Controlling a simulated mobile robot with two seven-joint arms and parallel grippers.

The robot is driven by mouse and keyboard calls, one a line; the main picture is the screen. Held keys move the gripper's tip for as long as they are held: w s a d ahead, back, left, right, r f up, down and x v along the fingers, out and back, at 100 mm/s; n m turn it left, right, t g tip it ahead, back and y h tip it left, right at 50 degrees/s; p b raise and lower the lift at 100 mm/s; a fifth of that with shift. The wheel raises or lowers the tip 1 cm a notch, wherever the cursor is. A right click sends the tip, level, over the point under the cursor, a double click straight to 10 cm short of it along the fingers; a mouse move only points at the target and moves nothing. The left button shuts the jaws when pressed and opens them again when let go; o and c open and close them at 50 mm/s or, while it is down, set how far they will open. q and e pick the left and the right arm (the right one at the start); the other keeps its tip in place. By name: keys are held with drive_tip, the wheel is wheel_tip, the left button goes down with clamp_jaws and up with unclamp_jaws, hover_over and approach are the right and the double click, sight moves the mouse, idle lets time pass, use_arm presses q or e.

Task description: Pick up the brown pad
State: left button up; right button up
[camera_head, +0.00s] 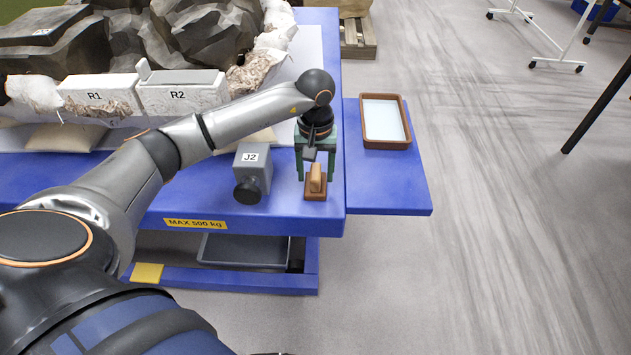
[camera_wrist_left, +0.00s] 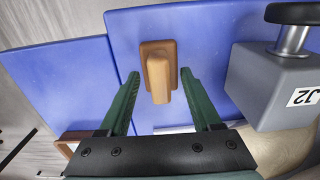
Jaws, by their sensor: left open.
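The brown pad (camera_head: 316,187) lies on the blue table near its front right corner, a flat brown base with a lighter tan raised grip on top. In the left wrist view the brown pad (camera_wrist_left: 158,70) sits ahead of and between the fingers. My left gripper (camera_head: 315,175) is open with its green fingers pointing down over the pad, one on each side. In the left wrist view the gripper (camera_wrist_left: 162,100) is open and empty, and no finger visibly touches the pad. My right gripper is not in view.
A grey block marked J2 (camera_head: 252,172) with a dark knob stands just left of the pad. A brown-rimmed tray (camera_head: 384,143) sits on the blue side shelf (camera_head: 390,195) to the right. Plaster blocks R1 (camera_head: 100,96) and R2 (camera_head: 180,93) line the large fossil mass behind.

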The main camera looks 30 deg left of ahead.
use_arm(q)
drive_tip(key=shift+f, duration=0.35)
drive_tip(key=shift+c, duration=0.2)
clamp_jaws()
idle(1.0)
